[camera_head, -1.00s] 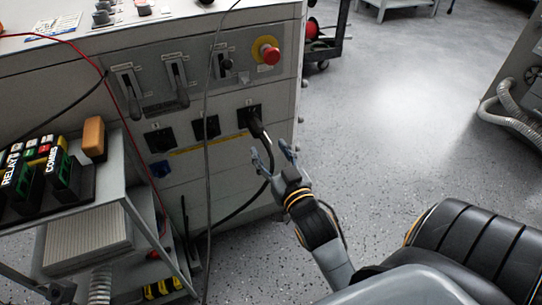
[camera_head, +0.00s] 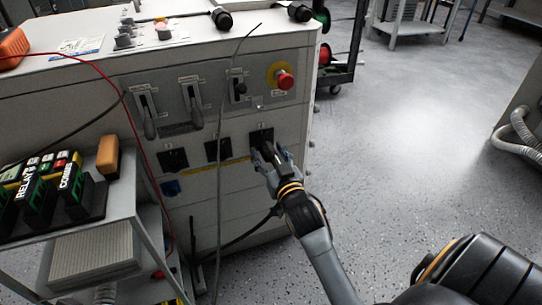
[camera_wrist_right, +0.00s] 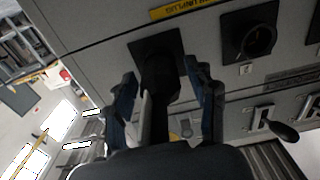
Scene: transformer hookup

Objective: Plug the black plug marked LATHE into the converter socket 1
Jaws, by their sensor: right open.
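A black plug (camera_wrist_right: 160,78) sits at the rightmost of three square black sockets (camera_head: 261,136) on the cabinet front; its marking cannot be read. In the wrist view its body covers the middle of that socket's plate (camera_wrist_right: 143,48). My right gripper (camera_head: 271,152) is open, with one finger on each side of the plug; in the wrist view its fingers (camera_wrist_right: 160,92) do not close on it. The middle socket (camera_head: 217,149) and left socket (camera_head: 173,159) look empty. Socket numbers are too small to read. My left gripper is not in view.
Levers (camera_head: 194,105) and a red stop button (camera_head: 285,80) stand out above the sockets. A thin grey cable (camera_head: 220,185) hangs before the cabinet. A shelf cart (camera_head: 130,195) with labelled blocks stands at left.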

